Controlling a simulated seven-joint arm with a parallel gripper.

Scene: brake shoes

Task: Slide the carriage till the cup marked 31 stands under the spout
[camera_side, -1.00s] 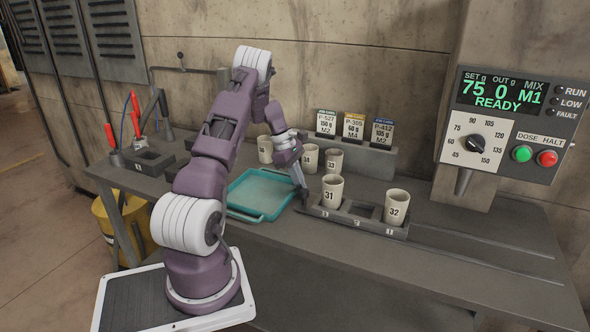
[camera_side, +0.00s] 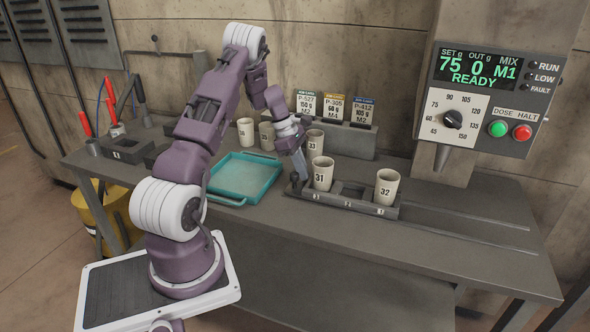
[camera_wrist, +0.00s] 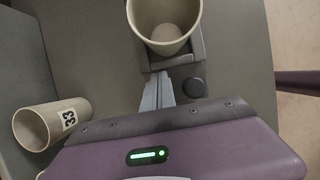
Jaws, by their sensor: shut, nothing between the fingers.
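The dark carriage (camera_side: 350,203) sits on the bench and carries cup 31 (camera_side: 322,174) in its left nest and cup 32 (camera_side: 387,187) in its right nest; the middle nest is empty. The spout (camera_side: 441,157) hangs under the dosing panel, right of and behind both cups. My gripper (camera_side: 301,184) is shut and empty, low at the carriage's left end beside cup 31. In the wrist view the fingers (camera_wrist: 158,94) reach the carriage end below a cup (camera_wrist: 164,25), next to a dark round knob (camera_wrist: 194,87). Contact is not certain.
A teal tray (camera_side: 245,178) lies left of my gripper. Cup 33 (camera_side: 315,140) stands behind, near more cups and a card rack (camera_side: 345,140); it also shows in the wrist view (camera_wrist: 52,122). The bench right of the carriage, with its rails (camera_side: 470,205), is clear.

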